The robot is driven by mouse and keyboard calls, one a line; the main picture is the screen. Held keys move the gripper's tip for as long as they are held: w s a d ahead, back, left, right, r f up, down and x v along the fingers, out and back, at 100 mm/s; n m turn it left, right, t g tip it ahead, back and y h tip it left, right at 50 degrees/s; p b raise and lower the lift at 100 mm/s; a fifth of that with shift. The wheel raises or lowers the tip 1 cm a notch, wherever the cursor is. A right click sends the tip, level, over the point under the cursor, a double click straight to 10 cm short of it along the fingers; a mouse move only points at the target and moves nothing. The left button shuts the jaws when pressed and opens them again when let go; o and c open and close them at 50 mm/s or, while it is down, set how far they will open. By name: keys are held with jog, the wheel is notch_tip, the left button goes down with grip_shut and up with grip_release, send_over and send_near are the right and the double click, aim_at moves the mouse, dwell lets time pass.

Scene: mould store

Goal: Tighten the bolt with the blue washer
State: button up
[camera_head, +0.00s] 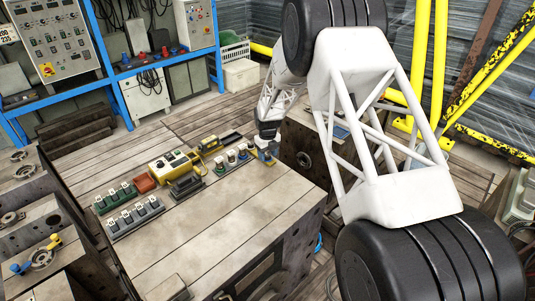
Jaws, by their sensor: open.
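A low strip (232,166) near the back right of the wooden table carries a row of small upright bolts with coloured washers. A bolt that looks blue at its washer (243,153) stands near the right end of the row, but the colours are tiny and hard to separate. My gripper (266,157) points down at the right end of this row, just right of that bolt. Its jaws are open.
The table (235,215) is bare in front. Left of the strip stand a yellow device (174,166), a dark block (186,187), a reddish bin (145,182) and two racks of small parts (135,217). Steel blocks (45,225) border the left side.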

aim_at(267, 155)
jog(key=shift+r, duration=0.1)
jog(key=shift+r, duration=3.8)
jog(key=shift+r, duration=0.1)
